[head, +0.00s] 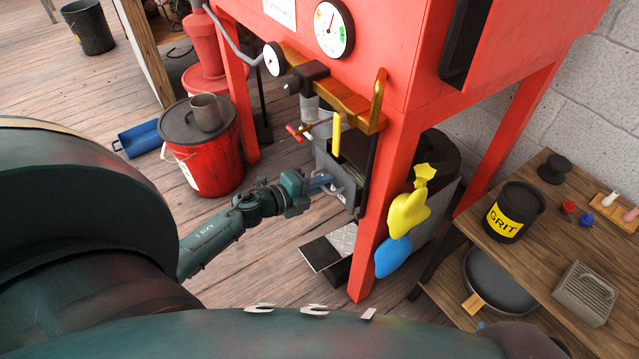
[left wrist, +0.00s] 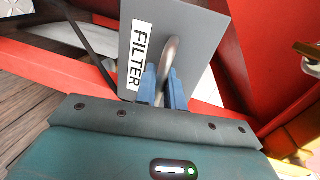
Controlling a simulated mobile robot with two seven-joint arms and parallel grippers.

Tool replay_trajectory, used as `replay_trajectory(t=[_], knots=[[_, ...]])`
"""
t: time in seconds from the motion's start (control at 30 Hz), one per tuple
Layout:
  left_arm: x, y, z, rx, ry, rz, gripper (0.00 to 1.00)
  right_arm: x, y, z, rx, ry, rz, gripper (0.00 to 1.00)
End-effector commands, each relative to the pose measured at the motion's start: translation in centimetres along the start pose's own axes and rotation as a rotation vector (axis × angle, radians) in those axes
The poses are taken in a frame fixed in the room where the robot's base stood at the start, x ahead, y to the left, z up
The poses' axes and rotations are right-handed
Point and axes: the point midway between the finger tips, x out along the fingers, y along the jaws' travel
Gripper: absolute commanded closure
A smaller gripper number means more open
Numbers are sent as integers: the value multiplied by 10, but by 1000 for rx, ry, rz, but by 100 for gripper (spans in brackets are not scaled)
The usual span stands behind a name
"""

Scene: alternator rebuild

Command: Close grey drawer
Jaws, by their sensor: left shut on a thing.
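The grey drawer (head: 334,171) sits low under the red cabinet, and its front stands out past the red frame. In the left wrist view its flat front (left wrist: 208,62) fills the upper middle, with a white FILTER label (left wrist: 139,55) and a curved metal handle (left wrist: 172,48). My left gripper (head: 320,184) is at the drawer front. In the left wrist view its blue fingers (left wrist: 162,88) are shut on the handle, one on each side. The drawer's inside is mostly hidden. My right gripper is not in view.
The red cabinet (head: 400,60) has legs close to the drawer. A red bucket (head: 205,160) stands left of it. A wooden shelf (head: 540,262) with a grit tin (head: 514,210) is at right. The floor at left is mostly clear.

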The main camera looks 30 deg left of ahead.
Motion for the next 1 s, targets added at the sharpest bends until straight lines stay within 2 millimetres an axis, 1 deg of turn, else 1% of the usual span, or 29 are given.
replay_trajectory(t=[0.03, 0.13, 0.27, 0.5, 0.53, 0.6, 0.9, 1.0], knots=[[8, -2, 0, 0, 1, -2, 100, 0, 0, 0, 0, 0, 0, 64], [22, -5, 0, 0, 0, -2, 100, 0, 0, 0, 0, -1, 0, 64], [31, -7, 0, 0, 0, -1, 100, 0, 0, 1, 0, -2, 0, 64], [32, -8, 0, 0, -2, -3, 100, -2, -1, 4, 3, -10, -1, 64], [32, -8, 0, 0, -2, -3, 89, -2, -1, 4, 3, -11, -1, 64], [32, -8, 0, 0, -1, -3, 84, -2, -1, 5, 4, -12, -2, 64], [32, -9, 0, 1, 0, -4, 84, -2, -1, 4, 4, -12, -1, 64], [27, -9, 0, 1, 0, -4, 84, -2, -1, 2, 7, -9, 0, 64]])
